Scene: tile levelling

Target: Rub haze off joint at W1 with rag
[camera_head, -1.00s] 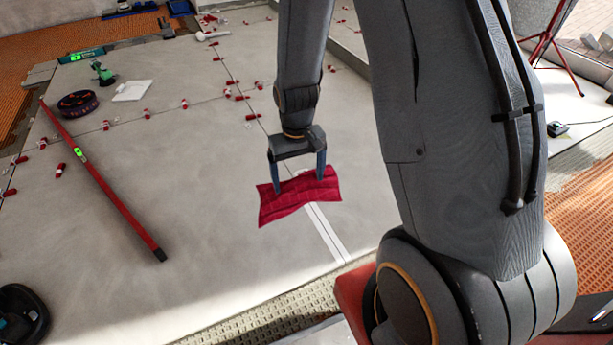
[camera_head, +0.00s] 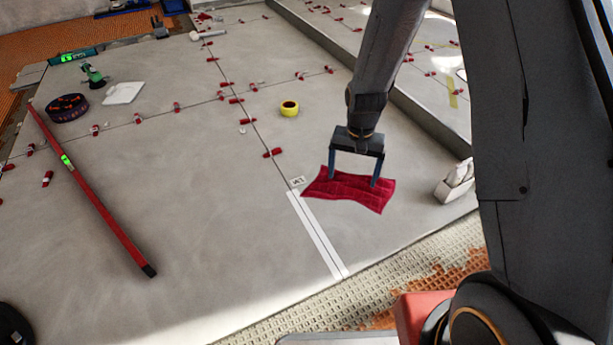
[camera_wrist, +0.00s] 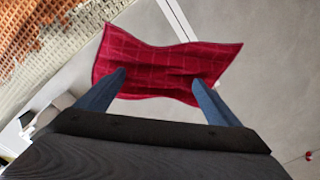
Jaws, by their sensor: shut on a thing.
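My gripper (camera_head: 354,180) is shut on a red rag (camera_head: 340,198), which hangs spread wide between and beyond the fingers. In the wrist view the red rag (camera_wrist: 165,68) fills the space past the two blue fingertips. The joint at W1 (camera_head: 318,236) is a dark line with white haze bands along both sides, running to the tile's front edge. A small W1 label (camera_head: 297,181) lies at its far end. The rag is just right of the joint's far end. I cannot tell whether it touches the tile.
A red spirit level (camera_head: 95,195) lies on the tiles at left. Red levelling clips (camera_head: 272,153) stand along the other joints. A white bundle (camera_head: 456,181) is at the right edge, near a raised step.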

